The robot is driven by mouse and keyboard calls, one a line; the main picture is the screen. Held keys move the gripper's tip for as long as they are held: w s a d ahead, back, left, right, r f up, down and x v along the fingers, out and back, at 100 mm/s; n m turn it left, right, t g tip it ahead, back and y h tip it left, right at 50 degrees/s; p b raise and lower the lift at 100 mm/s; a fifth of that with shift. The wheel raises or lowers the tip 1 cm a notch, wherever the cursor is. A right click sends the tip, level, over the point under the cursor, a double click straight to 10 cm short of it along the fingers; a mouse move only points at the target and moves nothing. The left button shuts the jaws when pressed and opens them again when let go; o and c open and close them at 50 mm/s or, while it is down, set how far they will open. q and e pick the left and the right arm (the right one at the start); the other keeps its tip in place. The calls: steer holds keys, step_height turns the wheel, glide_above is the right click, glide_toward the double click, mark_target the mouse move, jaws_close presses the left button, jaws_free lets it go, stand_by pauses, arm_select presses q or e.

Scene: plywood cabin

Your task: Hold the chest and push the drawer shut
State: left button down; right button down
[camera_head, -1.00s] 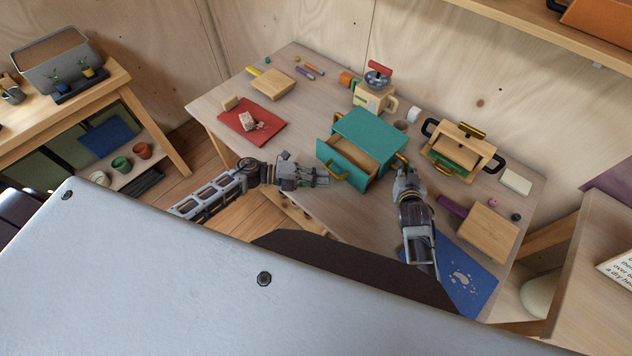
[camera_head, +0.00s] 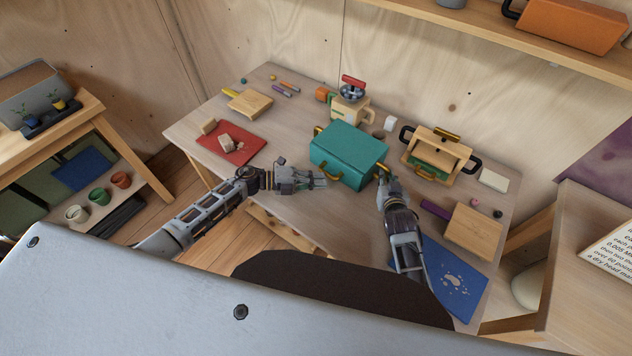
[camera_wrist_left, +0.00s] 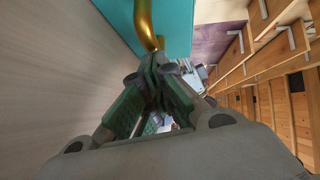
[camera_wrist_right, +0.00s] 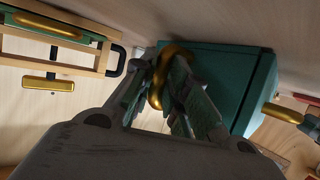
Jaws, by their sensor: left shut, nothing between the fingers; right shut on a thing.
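The teal chest (camera_head: 347,150) stands on the table, and its drawer front (camera_head: 338,168) now sits flush or nearly flush with the body. A brass handle (camera_head: 336,176) is on the drawer front; it also shows close up in the left wrist view (camera_wrist_left: 146,22). My left gripper (camera_head: 322,180) is shut and empty, its fingertips at the drawer front by the handle. My right gripper (camera_head: 384,176) is shut on the brass side handle (camera_wrist_right: 158,80) of the chest. The chest's teal side (camera_wrist_right: 222,75) fills the middle of the right wrist view.
A wooden box with black handles (camera_head: 436,155) stands to the right. A grinder (camera_head: 350,100) is behind the chest. A red mat (camera_head: 232,146) lies left, a blue mat (camera_head: 462,272) and wooden block (camera_head: 474,230) right. The table between red mat and chest is clear.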

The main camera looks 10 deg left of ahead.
arm_select(q)
steer(key=shift+s, duration=0.1)
arm_select(e)
steer(key=shift+a, duration=0.1)
arm_select(q)
steer(key=shift+s+a+r, duration=0.2)
steer(key=shift+s+a, duration=0.25)
steer(key=shift+s, duration=0.4)
steer(key=shift+s+a+r, duration=0.15)
steer(key=shift+s+a, duration=0.25)
steer(key=shift+s, duration=0.4)
steer(key=v, duration=1)
arm_select(e)
steer(key=c, duration=1.3)
jaws_free()
steer(key=shift+s, duration=0.25)
steer(key=shift+v, duration=5.8)
